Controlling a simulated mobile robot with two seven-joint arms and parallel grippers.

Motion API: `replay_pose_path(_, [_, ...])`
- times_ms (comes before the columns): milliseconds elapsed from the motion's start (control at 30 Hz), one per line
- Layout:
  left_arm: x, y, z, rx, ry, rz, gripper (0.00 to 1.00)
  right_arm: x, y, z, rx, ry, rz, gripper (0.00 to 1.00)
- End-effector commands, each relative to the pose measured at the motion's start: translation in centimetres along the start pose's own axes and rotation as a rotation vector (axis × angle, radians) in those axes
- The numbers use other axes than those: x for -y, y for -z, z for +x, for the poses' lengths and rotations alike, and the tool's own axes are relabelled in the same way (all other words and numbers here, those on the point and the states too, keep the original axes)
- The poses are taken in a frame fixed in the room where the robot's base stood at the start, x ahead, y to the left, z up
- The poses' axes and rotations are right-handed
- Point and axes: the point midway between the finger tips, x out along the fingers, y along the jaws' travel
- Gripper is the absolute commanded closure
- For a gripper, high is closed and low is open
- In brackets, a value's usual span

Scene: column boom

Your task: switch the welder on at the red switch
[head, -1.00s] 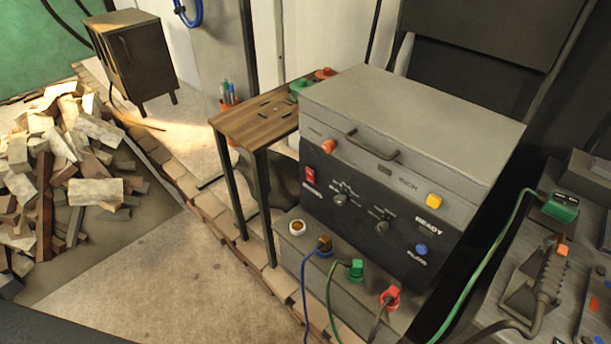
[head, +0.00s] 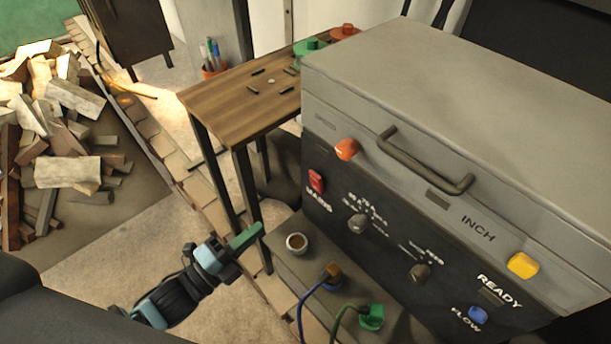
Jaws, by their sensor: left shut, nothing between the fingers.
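The welder (head: 440,90) is a big grey box with a dark front panel, at the right of the head view. Its red switch (head: 316,182) sits at the left of the panel, above the word MAINS. I cannot tell which way the switch is tipped. My left gripper (head: 258,231) comes in from the lower left. It is shut and empty, its fingertips below and to the left of the red switch, apart from it in the picture. My right gripper is not in view.
An orange knob (head: 346,149), a yellow button (head: 523,265), a blue button (head: 478,314) and two dials share the front. A handle (head: 425,162) juts out above. A wooden table (head: 230,100) stands left of the welder. Plugs and cables sit on the ledge (head: 275,262) below.

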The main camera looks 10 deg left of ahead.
Motion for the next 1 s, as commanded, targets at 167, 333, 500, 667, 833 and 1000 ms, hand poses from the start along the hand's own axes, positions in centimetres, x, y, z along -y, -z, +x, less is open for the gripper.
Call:
replay_pose_path(167, [0.3, -0.2, 0.3, -0.012, 0.018, 0.038, 1.0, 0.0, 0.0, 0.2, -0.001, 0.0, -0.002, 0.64])
replay_pose_path(333, [0.3, -0.2, 0.3, -0.012, 0.018, 0.036, 1.0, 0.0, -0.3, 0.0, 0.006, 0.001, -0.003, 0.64])
replay_pose_path(500, [0.4, -0.2, 0.7, -0.011, 0.019, 0.035, 1.0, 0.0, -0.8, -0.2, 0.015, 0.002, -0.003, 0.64])
replay_pose_path(667, [0.5, -0.2, 2.4, -0.011, 0.02, 0.035, 1.0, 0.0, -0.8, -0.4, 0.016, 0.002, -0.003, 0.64])
replay_pose_path(833, [0.6, -0.2, 5.4, -0.011, 0.021, 0.035, 1.0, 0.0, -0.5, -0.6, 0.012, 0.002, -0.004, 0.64])
replay_pose_path(1000, [0.6, -0.1, 8.6, -0.011, 0.02, 0.035, 1.0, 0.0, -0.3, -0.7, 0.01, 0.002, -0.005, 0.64])
